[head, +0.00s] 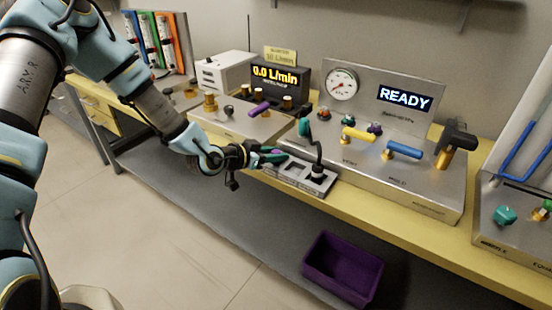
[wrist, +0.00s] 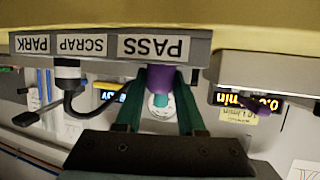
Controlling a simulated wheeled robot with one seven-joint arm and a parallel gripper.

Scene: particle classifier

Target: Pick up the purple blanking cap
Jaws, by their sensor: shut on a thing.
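My gripper (head: 270,157) has green fingers and is at the left end of the small grey slotted tray (head: 290,181). In the upside-down wrist view, the fingers (wrist: 160,95) are closed around the purple blanking cap (wrist: 160,77). The cap overlaps the tray's edge beside the PASS label (wrist: 154,47); I cannot tell whether it touches the tray. In the head view the cap shows only as a small purple patch between the fingertips.
A black probe with a cable (head: 317,172) stands at the tray's right end. Behind are the READY panel (head: 405,98) with coloured levers and the flow panel with a purple lever (head: 259,108). A purple bin (head: 343,268) sits below the bench edge.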

